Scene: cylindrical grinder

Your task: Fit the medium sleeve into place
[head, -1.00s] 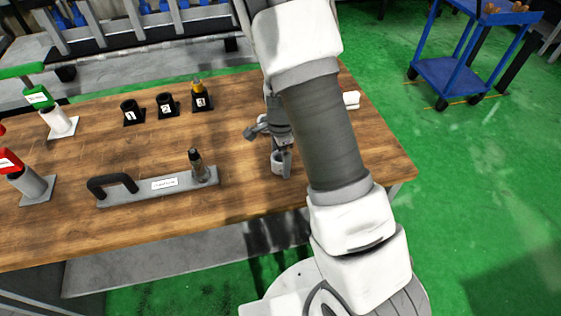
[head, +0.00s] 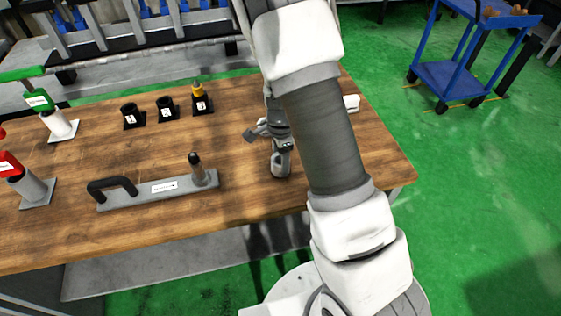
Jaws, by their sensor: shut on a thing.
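My gripper (head: 281,147) points down over the right part of the wooden table and is shut on a small grey sleeve (head: 280,168). The sleeve is upright at or just above the table top; I cannot tell whether it touches. Its size is hard to judge from here, and the fingers hide part of it. To its left lies a grey fixture bar (head: 143,196) with a black handle, a white label and an upright dark-topped post (head: 197,168) at its right end. The gripper is to the right of this post, apart from it.
Black holders numbered 1 (head: 132,116), 2 (head: 166,109) and 3 (head: 202,104) stand behind; a yellow-topped piece is in 3. Stands with green (head: 62,124) and red (head: 36,186) tops are at left. A white object (head: 352,102) lies behind my arm. A blue cart (head: 455,78) stands beyond.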

